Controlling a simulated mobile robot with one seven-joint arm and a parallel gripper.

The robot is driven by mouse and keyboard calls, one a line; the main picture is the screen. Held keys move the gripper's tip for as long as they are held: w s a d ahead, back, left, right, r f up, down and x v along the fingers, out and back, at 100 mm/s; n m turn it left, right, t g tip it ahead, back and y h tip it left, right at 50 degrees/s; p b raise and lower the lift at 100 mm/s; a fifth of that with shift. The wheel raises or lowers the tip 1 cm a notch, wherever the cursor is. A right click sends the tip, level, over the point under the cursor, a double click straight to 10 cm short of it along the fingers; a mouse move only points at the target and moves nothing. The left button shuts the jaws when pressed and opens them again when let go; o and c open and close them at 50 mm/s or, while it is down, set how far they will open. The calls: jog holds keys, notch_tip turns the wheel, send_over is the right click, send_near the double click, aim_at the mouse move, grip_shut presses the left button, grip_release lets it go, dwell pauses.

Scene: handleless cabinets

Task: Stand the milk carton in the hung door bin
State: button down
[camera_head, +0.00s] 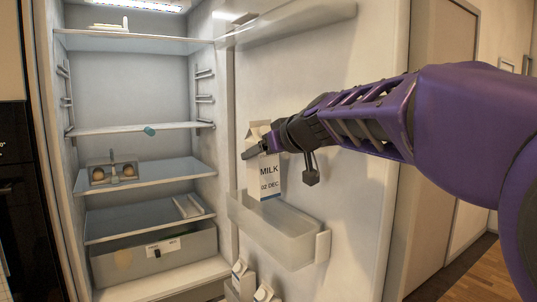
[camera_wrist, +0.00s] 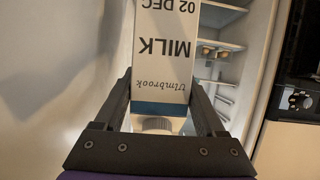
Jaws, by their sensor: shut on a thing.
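The white milk carton (camera_head: 268,172) is upright against the open fridge door, with "MILK" and "02 DEC" on its front. My gripper (camera_head: 262,146) is shut on its upper part from the right. In the wrist view the carton (camera_wrist: 165,50) sits between both fingers of my gripper (camera_wrist: 165,100), upside down in the picture. The hung door bin (camera_head: 275,232), a translucent tray on the door, is just below the carton. The carton's bottom is close to the bin's back rim; I cannot tell whether it is inside or touching the floor of the bin.
A lower door bin holds cartons (camera_head: 263,292). An upper door shelf (camera_head: 285,22) is above my arm. The fridge's shelves (camera_head: 140,172) at left carry a holder with eggs (camera_head: 113,172) and a small teal item (camera_head: 150,131). A drawer (camera_head: 155,252) is below.

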aim_at(270, 195)
jog(key=shift+w+d+f+b, duration=0.1)
jog(key=shift+d+f+b, duration=0.05)
jog(key=shift+f+b, duration=3.45)
jog(key=shift+f, duration=0.9)
jog(key=shift+f, duration=0.85)
